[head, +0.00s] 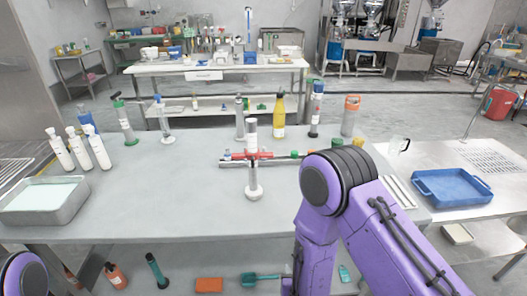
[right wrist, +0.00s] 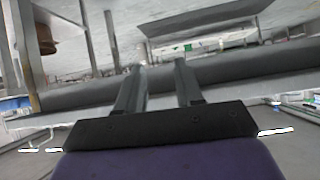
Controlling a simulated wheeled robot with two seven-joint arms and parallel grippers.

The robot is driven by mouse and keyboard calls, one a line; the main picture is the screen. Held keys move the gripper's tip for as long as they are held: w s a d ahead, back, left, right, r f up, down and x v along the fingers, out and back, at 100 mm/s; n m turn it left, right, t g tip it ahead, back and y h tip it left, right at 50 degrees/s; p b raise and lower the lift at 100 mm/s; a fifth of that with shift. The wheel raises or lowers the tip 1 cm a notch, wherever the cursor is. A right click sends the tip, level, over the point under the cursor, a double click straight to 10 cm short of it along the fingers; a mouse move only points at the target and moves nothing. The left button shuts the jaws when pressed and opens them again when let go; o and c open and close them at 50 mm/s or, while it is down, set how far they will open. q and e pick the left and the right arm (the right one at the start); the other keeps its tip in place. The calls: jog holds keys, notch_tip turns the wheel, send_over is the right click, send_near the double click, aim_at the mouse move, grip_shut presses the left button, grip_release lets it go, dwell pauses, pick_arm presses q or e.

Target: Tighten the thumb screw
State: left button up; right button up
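A tray of pale liquid (head: 75,208) and several white bottles (head: 80,150) stand at the left. A yellow bottle (head: 279,115) and several other containers line the back edge. A blue tray (head: 452,187) lies on the right-hand bench. The table's left-centre is clear.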

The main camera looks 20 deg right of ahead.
jog(key=w+a+r+t+p, duration=0.1)
jog(key=w+a+r+t, duration=0.1)
jog(key=w+r, duration=0.3)
jog(key=w+a+r+t+p, duration=0.1)
jog(key=w+a+r, duration=0.1)
jog(key=r, duration=0.5)
jog(key=t+h+p, duration=0.2)
jog(key=t, duration=0.2)
send_near(253, 161)
jog(key=shift+n, duration=0.4)
jog(key=p+x, duration=0.2)
jog(key=x, duration=0.5)
jog(key=shift+w+d+r+p, duration=0.1)
jog(key=shift+w+r+p, duration=0.1)
jog(key=shift+w+p, duration=0.2)
pick_arm(q)
notch_tip(253, 161, up, 9)
jog(key=shift+s+a, duration=0.15)
jog(key=shift+s, duration=0.05)
pick_arm(e)
jog(key=shift+w+f, duration=0.1)
jog(key=shift+w, duration=0.2)
pick_arm(q)
jog(key=shift+f, duration=0.1)
pick_arm(e)
grip_shut()
